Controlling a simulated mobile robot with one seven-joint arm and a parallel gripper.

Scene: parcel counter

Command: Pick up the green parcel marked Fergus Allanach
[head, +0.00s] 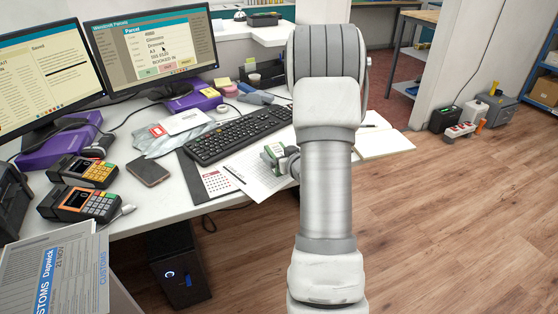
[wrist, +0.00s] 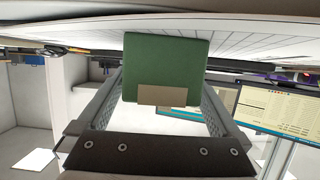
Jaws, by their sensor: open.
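A small green parcel (wrist: 166,62) with a blank-looking tan label stands on papers on the desk, which appears upside down in the wrist view. No name can be read on it. My gripper (wrist: 162,84) is open, with one finger on either side of the parcel in that view. I cannot tell how deep the parcel sits between the fingers or whether they touch it. In the head view a small part of the green parcel (head: 269,157) shows left of my arm, which hides most of my gripper.
The keyboard (head: 238,132) lies just behind the papers. An open notebook (head: 383,142) lies right of my arm. A customs box (head: 60,275) is at lower left.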

